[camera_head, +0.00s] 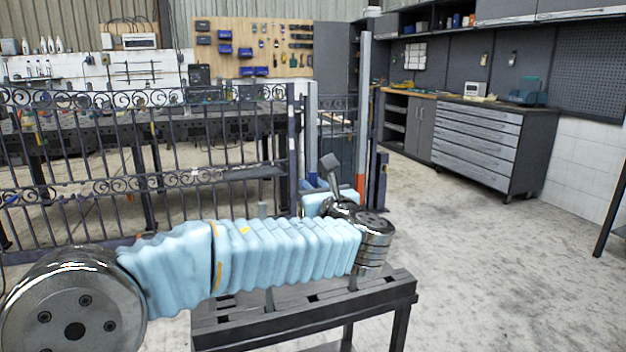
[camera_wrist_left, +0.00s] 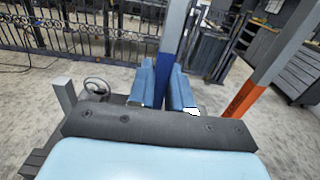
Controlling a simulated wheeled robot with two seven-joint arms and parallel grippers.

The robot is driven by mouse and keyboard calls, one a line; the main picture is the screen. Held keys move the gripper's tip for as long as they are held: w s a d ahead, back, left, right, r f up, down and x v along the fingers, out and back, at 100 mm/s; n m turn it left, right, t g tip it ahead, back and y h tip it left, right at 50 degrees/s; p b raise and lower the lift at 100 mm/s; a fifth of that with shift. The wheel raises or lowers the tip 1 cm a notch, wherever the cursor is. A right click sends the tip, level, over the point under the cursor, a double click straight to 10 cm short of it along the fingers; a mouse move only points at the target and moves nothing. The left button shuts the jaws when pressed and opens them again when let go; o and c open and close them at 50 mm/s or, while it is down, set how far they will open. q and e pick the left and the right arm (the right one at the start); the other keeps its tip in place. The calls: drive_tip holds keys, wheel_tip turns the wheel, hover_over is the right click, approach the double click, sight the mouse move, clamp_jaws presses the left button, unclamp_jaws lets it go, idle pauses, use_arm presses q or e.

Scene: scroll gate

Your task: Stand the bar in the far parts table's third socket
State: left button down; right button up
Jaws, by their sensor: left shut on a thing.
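My left gripper (camera_wrist_left: 163,88) is shut on a tall grey bar (camera_wrist_left: 176,25) with a blue lower part; its blue fingers flank the bar in the wrist view. In the head view the held bar (camera_head: 312,120) stands close to upright just beyond my left wrist, and my forearm hides its lower end. A second tall grey bar (camera_head: 364,110) with an orange lower part stands to its right, and it also shows in the wrist view (camera_wrist_left: 280,60). I cannot make out the far parts table's third socket. My right gripper is out of view.
A dark slatted table (camera_head: 300,318) is below my left forearm. A scrolled iron gate (camera_head: 150,190) spans the left side, with a long workbench behind it. A grey drawer cabinet (camera_head: 475,145) stands at the back right. The concrete floor at right is clear.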

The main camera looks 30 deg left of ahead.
use_arm(q)
drive_tip(key=shift+f+b, duration=1.3)
drive_tip(key=shift+f, duration=0.65)
drive_tip(key=shift+s+d, duration=0.1)
drive_tip(key=shift+d, duration=0.05)
wheel_tip(320, 180, down, 8)
drive_tip(key=b, duration=0.5)
drive_tip(key=shift+r, duration=0.25)
idle(3.8)
drive_tip(key=c, duration=1)
unclamp_jaws()
drive_tip(key=shift+o, duration=0.2)
drive_tip(key=shift+b, duration=0.3)
drive_tip(key=shift+f, duration=0.1)
